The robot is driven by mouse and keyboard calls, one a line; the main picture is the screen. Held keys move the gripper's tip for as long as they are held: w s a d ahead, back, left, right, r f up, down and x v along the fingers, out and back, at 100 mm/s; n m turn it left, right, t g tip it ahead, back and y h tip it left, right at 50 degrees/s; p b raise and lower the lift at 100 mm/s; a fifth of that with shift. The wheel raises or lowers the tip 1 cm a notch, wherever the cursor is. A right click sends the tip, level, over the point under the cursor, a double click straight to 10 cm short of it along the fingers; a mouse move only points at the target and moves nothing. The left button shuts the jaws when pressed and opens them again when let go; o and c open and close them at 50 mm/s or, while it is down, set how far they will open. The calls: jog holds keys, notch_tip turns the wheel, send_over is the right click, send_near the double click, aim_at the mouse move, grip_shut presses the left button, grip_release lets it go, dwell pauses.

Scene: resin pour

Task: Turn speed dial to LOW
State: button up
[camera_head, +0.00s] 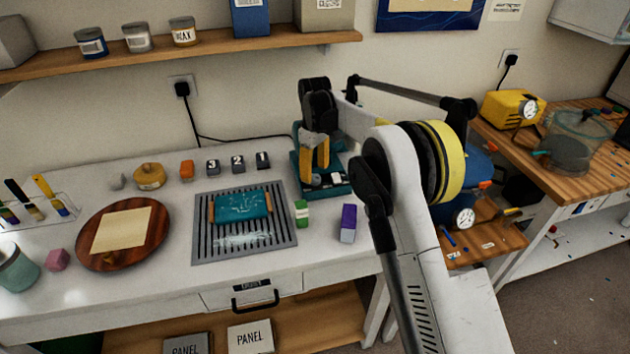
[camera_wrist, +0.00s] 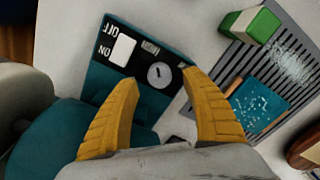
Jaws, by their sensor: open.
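The teal mixer-like machine (camera_head: 338,188) stands at the back right of the white bench. In the wrist view its black control panel (camera_wrist: 105,68) carries a round grey speed dial (camera_wrist: 159,75) with a pointer mark, and a white rocker switch (camera_wrist: 122,50) between OFF and ON labels. In the head view my gripper (camera_head: 315,152) partly hides the machine.
A grey slatted rack (camera_head: 202,248) holding a teal slab (camera_head: 241,206) lies left of the machine. A green-and-white block (camera_head: 301,213) and a purple block (camera_head: 348,223) stand in front of it. A shelf (camera_head: 200,54) runs along the wall above.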

jog(key=shift+f, duration=1.45)
grip_shut()
